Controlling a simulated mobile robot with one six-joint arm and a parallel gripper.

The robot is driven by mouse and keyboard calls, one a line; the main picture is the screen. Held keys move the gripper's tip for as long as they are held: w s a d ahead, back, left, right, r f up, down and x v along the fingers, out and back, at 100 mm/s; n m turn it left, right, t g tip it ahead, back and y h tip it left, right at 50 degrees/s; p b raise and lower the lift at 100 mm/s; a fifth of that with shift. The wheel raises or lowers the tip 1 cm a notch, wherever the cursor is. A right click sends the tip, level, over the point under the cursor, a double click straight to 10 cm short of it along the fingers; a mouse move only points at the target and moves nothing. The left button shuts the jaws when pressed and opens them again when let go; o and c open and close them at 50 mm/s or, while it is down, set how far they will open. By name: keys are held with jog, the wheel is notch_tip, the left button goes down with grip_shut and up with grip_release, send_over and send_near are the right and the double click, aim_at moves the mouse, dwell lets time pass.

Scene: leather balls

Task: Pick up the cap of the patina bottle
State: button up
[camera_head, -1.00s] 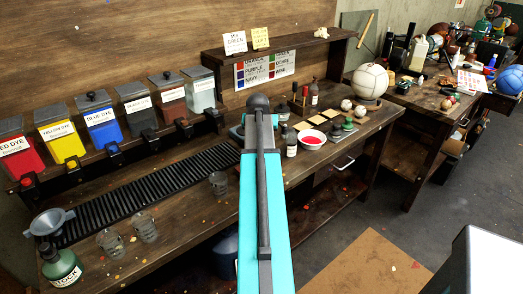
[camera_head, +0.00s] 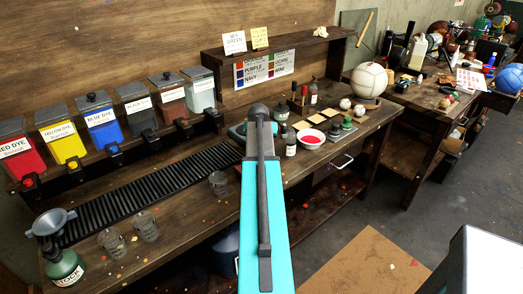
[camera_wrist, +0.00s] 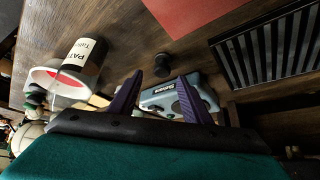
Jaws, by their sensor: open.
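The patina bottle (camera_wrist: 88,53), with a white label starting "PAT", is at the left in the wrist view; it seems to be the small bottle (camera_head: 291,147) right of my arm in the head view. A small dark cap-like piece (camera_wrist: 163,61) is on the wooden bench, apart from the bottle, just beyond my fingertips. I cannot tell for sure that it is the bottle's cap. My gripper (camera_wrist: 160,77) is open, with its two purple fingers apart and nothing between them. In the head view my arm hides the gripper.
A grey-blue scale (camera_wrist: 178,98) lies below and behind the fingers in the wrist view. A white bowl of red dye (camera_head: 312,140) stands near the bottle. A slotted black rack (camera_head: 150,192) runs along the bench. A red sheet (camera_wrist: 205,14) lies beyond the cap-like piece.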

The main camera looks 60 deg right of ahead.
jog(key=shift+p+x, duration=1.15)
jog(key=shift+x, duration=1.45)
jog(key=shift+w+a, duration=0.1)
jog(key=shift+a, duration=0.1)
jog(key=c, duration=1.1)
jog(key=shift+o, duration=0.2)
jog(key=shift+r, duration=0.1)
jog(key=shift+r+b, duration=1.45)
jog(key=shift+r, duration=3.4)
